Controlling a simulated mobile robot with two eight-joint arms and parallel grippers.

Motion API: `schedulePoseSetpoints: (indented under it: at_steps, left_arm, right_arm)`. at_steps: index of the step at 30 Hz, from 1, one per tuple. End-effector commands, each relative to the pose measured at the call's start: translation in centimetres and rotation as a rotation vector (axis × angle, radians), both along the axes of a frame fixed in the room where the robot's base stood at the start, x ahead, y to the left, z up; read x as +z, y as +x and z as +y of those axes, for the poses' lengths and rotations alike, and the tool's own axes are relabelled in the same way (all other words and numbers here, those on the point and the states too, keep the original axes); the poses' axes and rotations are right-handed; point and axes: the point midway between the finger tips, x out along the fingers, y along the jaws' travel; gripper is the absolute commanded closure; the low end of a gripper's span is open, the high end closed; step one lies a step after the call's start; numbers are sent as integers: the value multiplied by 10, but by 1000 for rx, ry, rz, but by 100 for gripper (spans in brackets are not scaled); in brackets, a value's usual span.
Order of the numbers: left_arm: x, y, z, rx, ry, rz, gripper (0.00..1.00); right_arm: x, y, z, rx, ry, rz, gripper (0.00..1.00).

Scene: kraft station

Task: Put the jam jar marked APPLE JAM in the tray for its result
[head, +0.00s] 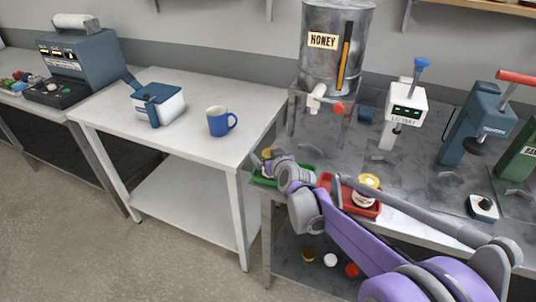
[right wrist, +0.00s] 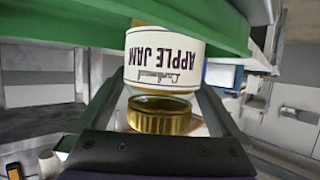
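The jam jar marked APPLE JAM (right wrist: 164,60) fills the middle of the right wrist view, upside down in the picture, with its gold lid towards my wrist. My right gripper (head: 268,158) has a finger on each side of it, and both fingers appear to press on the jar. The jar is at the green tray (head: 257,180); the tray also shows behind the jar in the right wrist view (right wrist: 60,22). Whether the jar's base touches the tray floor is unclear. A red tray (head: 376,212) holds another jar (head: 364,194) with a yellow lid. My left gripper is out of view.
A honey tank (head: 332,62) stands behind the green tray, with a white device (head: 403,108) and blue press (head: 472,135) to its right. The white table (head: 185,150) at left bears a blue mug (head: 218,122) and a blue-white container (head: 160,105).

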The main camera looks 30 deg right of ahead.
Motion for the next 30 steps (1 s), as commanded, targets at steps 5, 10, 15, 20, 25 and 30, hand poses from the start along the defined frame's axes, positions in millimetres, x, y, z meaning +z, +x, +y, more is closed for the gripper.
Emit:
schedulePoseSetpoints:
  at_steps: [5, 10, 15, 20, 25, 30]
  left_arm:
    - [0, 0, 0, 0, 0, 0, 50]
    - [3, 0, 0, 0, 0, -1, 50]
    - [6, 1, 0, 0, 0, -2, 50]
    - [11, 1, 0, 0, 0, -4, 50]
    - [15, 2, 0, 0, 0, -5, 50]
    - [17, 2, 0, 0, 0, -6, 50]
  right_arm:
    - [1, 0, 0, 0, 0, 0, 0]
    - [7, -8, 1, -1, 0, 0, 0]
    - [19, -37, 5, -1, 1, 0, 0]
    - [32, -68, 9, 0, 1, 0, 0]
    - [43, -93, 12, -1, 1, 0, 0]
    - [48, -107, 14, -1, 0, 0, 0]
